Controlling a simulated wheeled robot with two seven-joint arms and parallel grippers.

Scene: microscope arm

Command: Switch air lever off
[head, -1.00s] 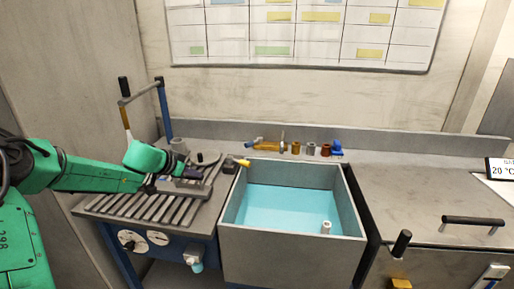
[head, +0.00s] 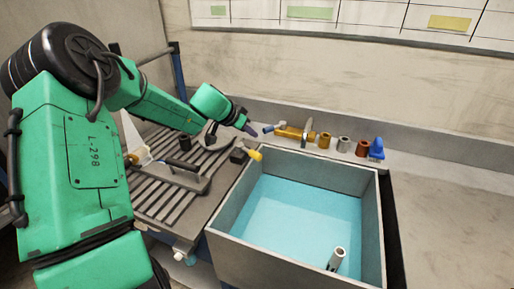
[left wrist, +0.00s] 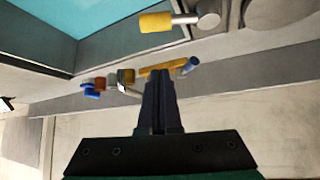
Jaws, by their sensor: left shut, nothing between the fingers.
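No label marks the air lever, so I cannot tell for certain which fitting it is. A yellow-tipped handle (head: 256,156) juts out at the tank's back left corner; the left wrist view shows it as a yellow grip (left wrist: 155,22) on a metal stem. An orange fitting (head: 290,132) with a blue end and an upright metal piece lies on the back ledge, and also shows in the left wrist view (left wrist: 165,67). My left gripper (head: 251,130) is shut and empty, just left of the orange fitting's blue end. Its fingers (left wrist: 159,88) point toward that fitting. My right gripper is out of view.
A grey tank (head: 228,210) of blue water stands in the middle, with a small upright cylinder (head: 337,258) inside. Several small fittings, ending in a blue one (head: 377,149), line the back ledge. A slatted rack (head: 160,205) lies left. The right counter (head: 450,215) is clear.

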